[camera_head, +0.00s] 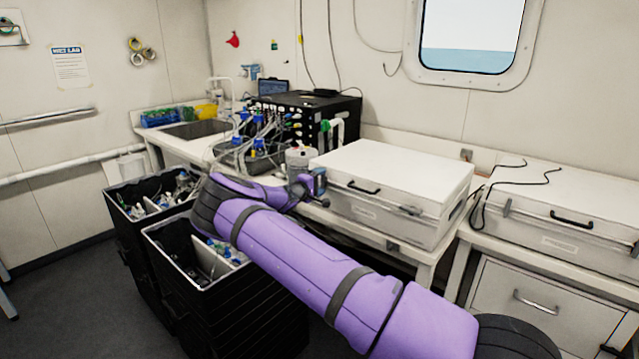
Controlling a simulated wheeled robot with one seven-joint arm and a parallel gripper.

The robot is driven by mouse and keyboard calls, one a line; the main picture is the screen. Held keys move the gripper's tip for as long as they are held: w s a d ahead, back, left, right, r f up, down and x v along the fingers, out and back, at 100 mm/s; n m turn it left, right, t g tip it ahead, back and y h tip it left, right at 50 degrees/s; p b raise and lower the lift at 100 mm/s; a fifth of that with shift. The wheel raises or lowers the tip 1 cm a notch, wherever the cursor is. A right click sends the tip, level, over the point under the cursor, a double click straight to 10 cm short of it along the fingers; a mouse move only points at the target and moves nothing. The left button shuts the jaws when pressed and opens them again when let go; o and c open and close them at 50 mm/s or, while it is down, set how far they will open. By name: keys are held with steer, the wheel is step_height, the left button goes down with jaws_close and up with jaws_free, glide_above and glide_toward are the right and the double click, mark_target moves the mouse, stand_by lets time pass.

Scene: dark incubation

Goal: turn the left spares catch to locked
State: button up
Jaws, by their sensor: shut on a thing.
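A white case (395,180), which I take to be the spares case, stands on the bench with its lid down and a dark handle (363,188) on its front. A catch (411,210) shows at the right of that front. My gripper (320,190) is at the left end of the front, where the left catch sits. It is shut there, apparently on the left catch. The gripper and wrist hide that catch, so its angle cannot be read. My purple arm reaches across from the lower right.
Two black crates (178,284) with dividers and small parts stand left of and under my arm. Another white case (560,195) with a loose black cable is at right. Floor is clear at far left.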

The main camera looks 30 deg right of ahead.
steer(key=shift+f, duration=0.1)
steer(key=o, duration=0.9)
steer(key=shift+a, duration=0.2)
steer(key=v, duration=1)
steer(key=shift+s+a, duration=0.2)
